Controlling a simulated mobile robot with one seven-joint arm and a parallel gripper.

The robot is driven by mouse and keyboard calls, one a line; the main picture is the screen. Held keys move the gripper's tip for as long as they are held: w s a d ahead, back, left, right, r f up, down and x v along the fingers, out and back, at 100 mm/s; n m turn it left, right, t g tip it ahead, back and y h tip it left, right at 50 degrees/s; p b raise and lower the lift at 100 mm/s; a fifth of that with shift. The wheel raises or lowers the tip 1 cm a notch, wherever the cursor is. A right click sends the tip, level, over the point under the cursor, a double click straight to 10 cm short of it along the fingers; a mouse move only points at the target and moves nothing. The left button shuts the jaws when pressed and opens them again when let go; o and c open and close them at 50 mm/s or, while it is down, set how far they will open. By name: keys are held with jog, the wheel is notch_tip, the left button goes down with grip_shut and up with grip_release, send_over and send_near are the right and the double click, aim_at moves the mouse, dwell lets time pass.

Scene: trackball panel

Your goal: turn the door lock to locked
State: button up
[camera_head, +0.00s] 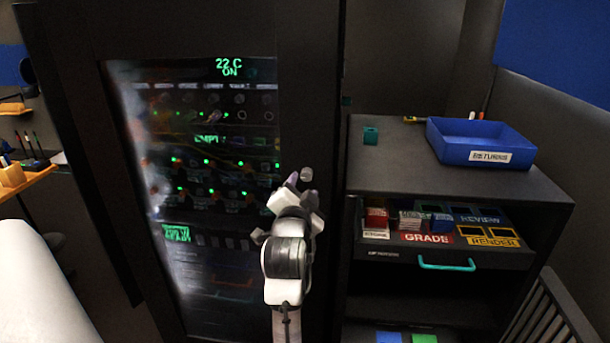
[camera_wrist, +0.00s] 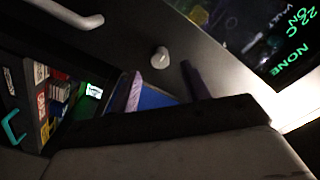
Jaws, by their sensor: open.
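The dark cabinet door with a glass window (camera_head: 215,180) stands left of centre in the head view. In the wrist view a small pale grey knob (camera_wrist: 160,58), which looks like the door lock, sticks out from the dark door face. My gripper (camera_wrist: 162,70) is open, its two purple fingers apart. The knob shows just beyond the fingertips, roughly in line with the gap, and nothing is between the fingers. In the head view my gripper (camera_head: 300,181) is in front of the door's right edge and hides much of the lock area. I cannot tell the lock's angle.
A pale bar handle (camera_wrist: 68,14) is at the upper left of the wrist view. Right of the door, a shelf unit (camera_head: 395,162) carries a blue tray (camera_head: 463,138). Its open drawer with a teal handle (camera_head: 446,265) holds several labelled boxes. Air in front of the door glass looks clear.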

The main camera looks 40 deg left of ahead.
aim_at(306, 177)
jog(key=shift+p+x, duration=0.4)
jog(key=shift+x, duration=1.75)
jog(key=shift+c, duration=0.3)
jog(key=c, duration=0.9)
